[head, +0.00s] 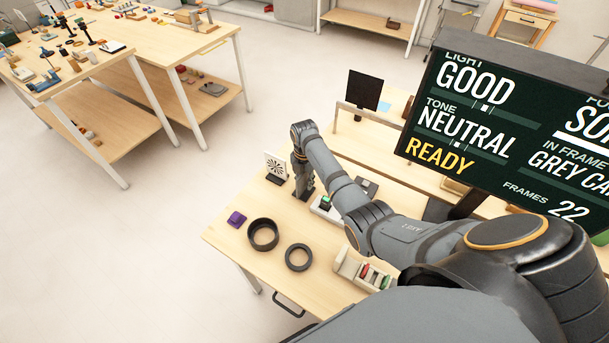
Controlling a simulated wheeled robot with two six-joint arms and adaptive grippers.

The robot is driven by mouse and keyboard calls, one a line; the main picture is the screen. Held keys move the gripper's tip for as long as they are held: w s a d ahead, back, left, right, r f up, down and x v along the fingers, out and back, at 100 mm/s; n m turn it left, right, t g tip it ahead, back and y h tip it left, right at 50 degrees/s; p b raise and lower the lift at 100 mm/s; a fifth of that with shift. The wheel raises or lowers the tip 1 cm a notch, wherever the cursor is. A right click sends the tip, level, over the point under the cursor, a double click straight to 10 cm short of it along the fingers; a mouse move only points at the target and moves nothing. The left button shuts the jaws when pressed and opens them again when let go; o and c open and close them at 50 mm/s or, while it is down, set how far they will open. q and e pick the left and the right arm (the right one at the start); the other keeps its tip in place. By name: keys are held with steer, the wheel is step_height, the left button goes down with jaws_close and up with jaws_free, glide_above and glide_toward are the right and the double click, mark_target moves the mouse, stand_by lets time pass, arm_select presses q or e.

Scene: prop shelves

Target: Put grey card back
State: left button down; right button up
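My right arm comes in from the lower right, and my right gripper (304,191) points down just above or at the light wooden table (235,248). It is right of a white test card with a black star pattern (276,166) on a dark foot. The fingers are small and partly merged with the dark wrist, so I cannot tell whether they hold anything. I cannot make out a grey card for sure. A dark upright panel (364,90) stands farther back. The screen (480,135) reads "READY" and "IN FRAME GREY CA", cut off at the edge. My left gripper is out of view.
A small device with a green top (325,203) sits beside the gripper. A slotted rack (348,266) with coloured pieces is partly behind my arm. Open floor lies left.

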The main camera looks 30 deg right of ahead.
step_height(320, 180, up, 12)
steer(key=shift+f+b, duration=0.1)
steer(key=shift+b, duration=0.45)
